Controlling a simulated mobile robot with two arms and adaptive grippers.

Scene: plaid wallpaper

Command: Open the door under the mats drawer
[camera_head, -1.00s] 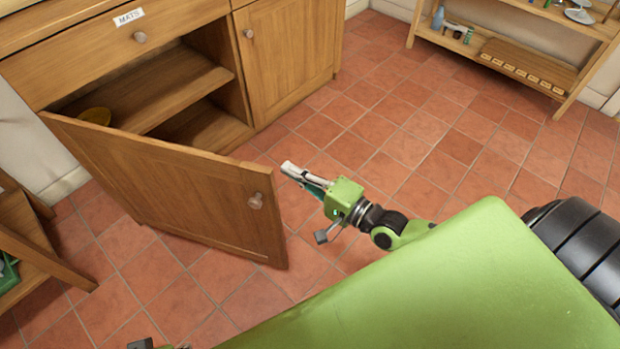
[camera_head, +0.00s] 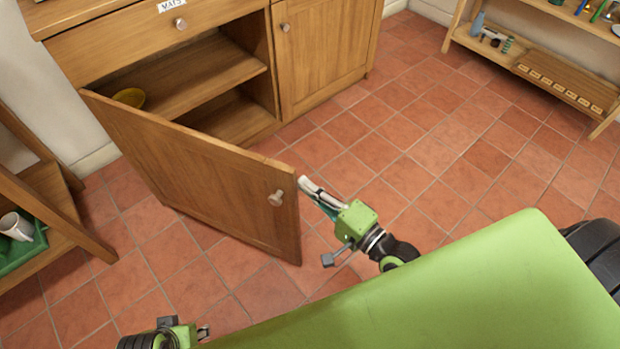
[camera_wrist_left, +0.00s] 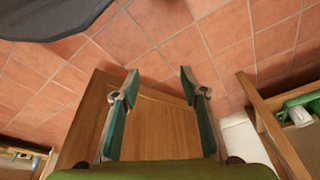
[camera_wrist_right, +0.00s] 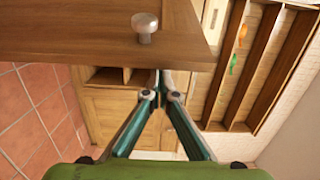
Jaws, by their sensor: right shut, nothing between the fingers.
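The wooden door (camera_head: 190,165) under the mats drawer (camera_head: 150,35) is swung well out from the cabinet, showing the shelf inside. Its round knob (camera_head: 276,198) is on the outer face near the free edge; the knob also shows in the right wrist view (camera_wrist_right: 145,25). My right gripper (camera_head: 305,184) is shut and empty, with its fingertips close to the door's free edge on the inner side. I cannot tell whether they touch it. My left gripper (camera_head: 182,334) is low at the front; in the left wrist view its fingers (camera_wrist_left: 158,80) are apart and empty.
A yellow bowl (camera_head: 129,97) sits on the cabinet shelf. A closed door (camera_head: 325,50) is right of the opening. At left, a wooden rack (camera_head: 70,225) holds a green tray and white mug (camera_head: 16,226). Another rack (camera_head: 600,125) stands far right. Tiled floor (camera_head: 430,150) between is clear.

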